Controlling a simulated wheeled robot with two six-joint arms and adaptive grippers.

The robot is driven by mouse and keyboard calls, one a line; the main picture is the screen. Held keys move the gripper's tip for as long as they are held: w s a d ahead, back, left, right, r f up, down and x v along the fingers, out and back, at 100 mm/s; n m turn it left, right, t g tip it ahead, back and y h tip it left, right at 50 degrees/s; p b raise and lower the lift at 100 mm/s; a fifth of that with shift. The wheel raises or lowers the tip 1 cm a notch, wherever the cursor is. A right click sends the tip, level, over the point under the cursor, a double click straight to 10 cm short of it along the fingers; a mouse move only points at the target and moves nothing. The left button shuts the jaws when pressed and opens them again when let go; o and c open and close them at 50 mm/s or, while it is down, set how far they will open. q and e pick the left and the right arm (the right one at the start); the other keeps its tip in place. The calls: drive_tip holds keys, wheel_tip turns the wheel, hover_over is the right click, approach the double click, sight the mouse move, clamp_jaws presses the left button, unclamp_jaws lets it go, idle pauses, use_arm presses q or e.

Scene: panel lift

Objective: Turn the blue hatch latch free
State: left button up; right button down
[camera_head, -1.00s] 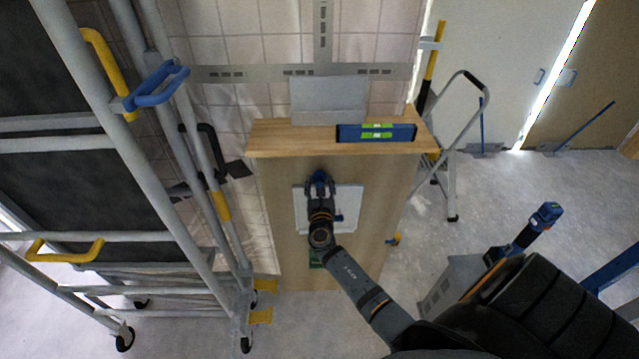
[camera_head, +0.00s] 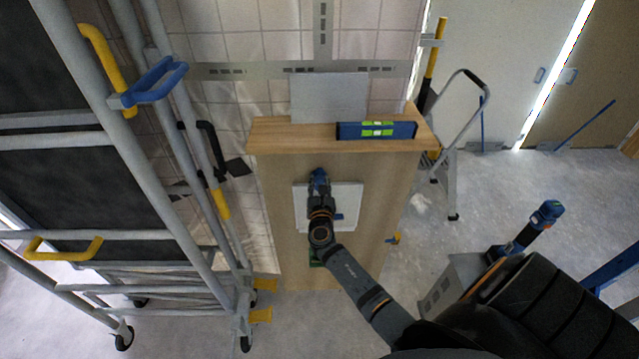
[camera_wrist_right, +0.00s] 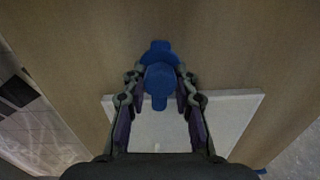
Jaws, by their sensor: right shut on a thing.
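The white hatch panel (camera_head: 352,200) is set in the front of a wooden cabinet (camera_head: 275,190). The blue latch (camera_wrist_right: 160,78) is at the hatch's upper edge. In the right wrist view its bar stands upright, with one end over the wood and the other over the hatch. My right gripper (camera_head: 319,178) has its fingers on both sides of the latch's middle and is shut on it; it also shows in the wrist view (camera_wrist_right: 161,84). In the head view the gripper hides most of the latch. My left gripper is not in view.
A blue spirit level (camera_head: 377,131) lies on the cabinet's top (camera_head: 290,135). A small blue piece (camera_head: 339,217) shows on the hatch, right of my wrist. A grey scaffold (camera_head: 150,150) stands left and a stepladder (camera_head: 455,130) right. The floor at right is partly open.

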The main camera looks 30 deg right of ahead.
drive_tip(key=m+b, duration=0.2)
drive_tip(key=m, duration=0.1)
drive_tip(key=m+b, duration=0.2)
drive_tip(key=m, duration=0.1)
drive_tip(key=shift+a+f, duration=0.1)
drive_tip(key=shift+f, duration=0.1)
drive_tip(key=m+b, duration=0.4)
drive_tip(key=m, duration=0.1)
drive_tip(key=m+b, duration=0.2)
drive_tip(key=m, duration=0.1)
drive_tip(key=m+b, duration=0.2)
drive_tip(key=m, duration=0.1)
drive_tip(key=shift+w+a+r+m+b, duration=0.1)
drive_tip(key=shift+r+m+b, duration=0.05)
drive_tip(key=shift+m+b, duration=0.15)
drive_tip(key=m+b, duration=0.2)
drive_tip(key=m, duration=0.1)
drive_tip(key=shift+r+m+b, duration=0.15)
drive_tip(key=shift+m+b, duration=0.15)
drive_tip(key=shift+m, duration=0.1)
drive_tip(key=shift+r+m+b, duration=0.1)
drive_tip(key=shift+m+b, duration=0.35)
drive_tip(key=shift+m, duration=0.35)
drive_tip(key=c, duration=1)
unclamp_jaws()
drive_tip(key=shift+c, duration=0.2)
drive_tip(key=shift+r, duration=0.1)
